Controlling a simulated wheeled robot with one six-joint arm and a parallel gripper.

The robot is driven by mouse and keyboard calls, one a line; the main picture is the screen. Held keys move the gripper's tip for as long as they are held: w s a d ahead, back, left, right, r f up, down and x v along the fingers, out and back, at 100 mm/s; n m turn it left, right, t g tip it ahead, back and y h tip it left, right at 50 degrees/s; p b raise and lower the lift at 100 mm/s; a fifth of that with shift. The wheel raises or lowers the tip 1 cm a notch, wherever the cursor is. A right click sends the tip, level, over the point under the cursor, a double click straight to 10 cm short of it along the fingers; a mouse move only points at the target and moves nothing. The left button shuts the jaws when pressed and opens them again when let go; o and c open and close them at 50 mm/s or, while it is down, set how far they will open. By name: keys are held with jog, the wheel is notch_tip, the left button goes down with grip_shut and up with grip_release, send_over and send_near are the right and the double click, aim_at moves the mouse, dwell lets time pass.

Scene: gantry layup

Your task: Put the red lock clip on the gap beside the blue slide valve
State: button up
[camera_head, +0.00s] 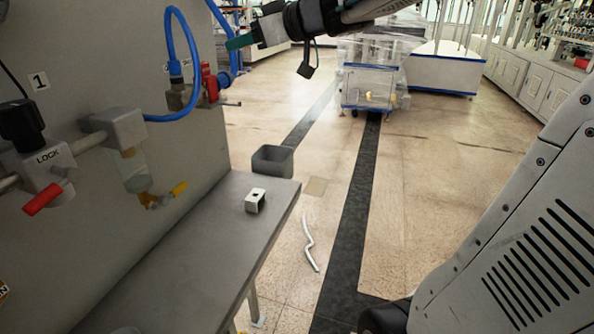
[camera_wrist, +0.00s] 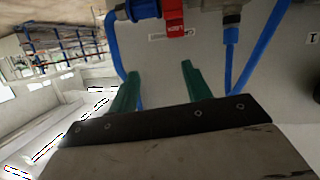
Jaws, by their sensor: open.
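My gripper (camera_head: 240,42) is at the upper left of the head view, beside the grey panel. In the wrist view its two green fingers (camera_wrist: 158,70) are spread apart with nothing between them. A red piece with white lettering (camera_wrist: 175,20), apparently the red lock clip, sits on the panel fitting beyond the fingertips. It also shows as a red piece (camera_head: 209,83) beside the blue hose in the head view. A blue fitting (camera_wrist: 142,9), apparently the blue slide valve, is directly left of it in the wrist view. The gap cannot be made out clearly.
Blue hoses (camera_head: 190,110) loop out from the panel near my gripper. A LOCK valve with a red handle (camera_head: 42,198) is at the left. A bench (camera_head: 190,235) holds a small white block (camera_head: 255,200). A grey bin (camera_head: 272,160) stands beyond; the floor to the right is mostly clear.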

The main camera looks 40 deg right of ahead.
jog(key=s+d+f+m+g+h, duration=0.2)
jog(key=s+d+f+m+h, duration=0.45)
jog(key=s+m+h, duration=0.35)
jog(key=s+a+f+n+g+y, duration=0.1)
jog(key=s+a+f+g, duration=0.4)
jog(key=s, duration=0.5)
jog(key=s+a+f+n+g+y, duration=0.2)
jog(key=s+a+f+g, duration=0.3)
jog(key=s+f, duration=0.5)
jog(key=shift+s+a+f+n+y, duration=0.25)
jog(key=shift+f+n+y, duration=0.05)
